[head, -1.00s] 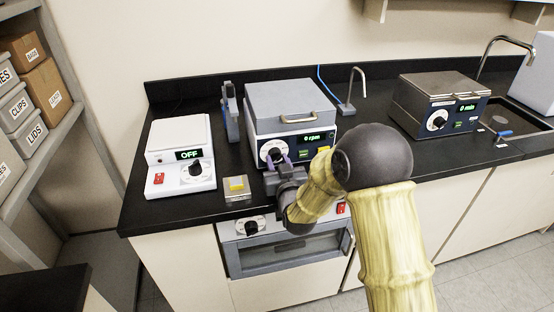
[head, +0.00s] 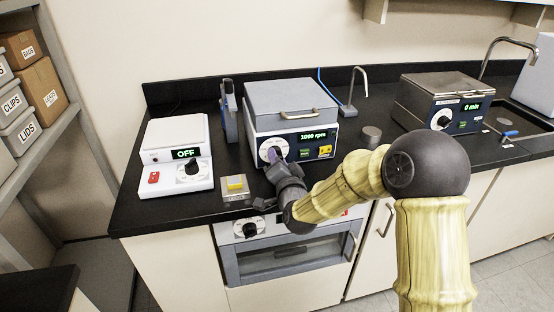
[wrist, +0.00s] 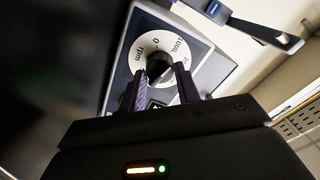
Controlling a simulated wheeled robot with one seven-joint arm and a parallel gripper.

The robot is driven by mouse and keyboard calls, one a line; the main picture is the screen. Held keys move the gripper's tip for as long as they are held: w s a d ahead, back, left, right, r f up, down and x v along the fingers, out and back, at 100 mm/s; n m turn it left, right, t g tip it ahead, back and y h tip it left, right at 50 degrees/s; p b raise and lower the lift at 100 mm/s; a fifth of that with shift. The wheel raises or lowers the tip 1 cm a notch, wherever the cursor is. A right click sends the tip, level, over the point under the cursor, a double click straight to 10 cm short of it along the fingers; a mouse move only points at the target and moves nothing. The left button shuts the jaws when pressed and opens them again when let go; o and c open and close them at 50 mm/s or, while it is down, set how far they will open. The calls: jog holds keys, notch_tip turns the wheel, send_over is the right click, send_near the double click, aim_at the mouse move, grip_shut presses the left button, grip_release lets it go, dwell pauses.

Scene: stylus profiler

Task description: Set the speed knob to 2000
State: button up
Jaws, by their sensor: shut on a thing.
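The speed knob (wrist: 160,64) is black and sits on a white dial marked rpm, 0 and 1000 in the wrist view; a further mark is partly hidden by a finger. It is on the front of a grey-lidded device (head: 290,100) whose green display (head: 312,136) reads 1000 rpm. My gripper (head: 276,157) is at this knob and shut on it, with one dark finger on each side. In the wrist view my gripper (wrist: 164,84) covers the lower part of the dial.
Left stands a white device (head: 178,150) with an OFF display and its own knob. A small block with a yellow top (head: 236,185) sits near my gripper. A dark box (head: 440,100) showing 0 min stands right. Below is a drawer-like oven (head: 285,258).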

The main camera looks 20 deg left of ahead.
jog(key=shift+f+m+b, duration=0.2)
jog(key=shift+m+b, duration=0.45)
jog(key=shift+m, duration=0.45)
jog(key=shift+m+b, duration=0.45)
jog(key=shift+m, duration=0.75)
jog(key=m+b, duration=0.1)
jog(key=m, duration=0.3)
jog(key=shift+r+m, duration=0.15)
jog(key=shift+m, duration=0.45)
jog(key=o, duration=1.1)
jog(key=shift+c, duration=0.2)
jog(key=shift+s+d+b, duration=0.1)
jog(key=shift+b, duration=0.2)
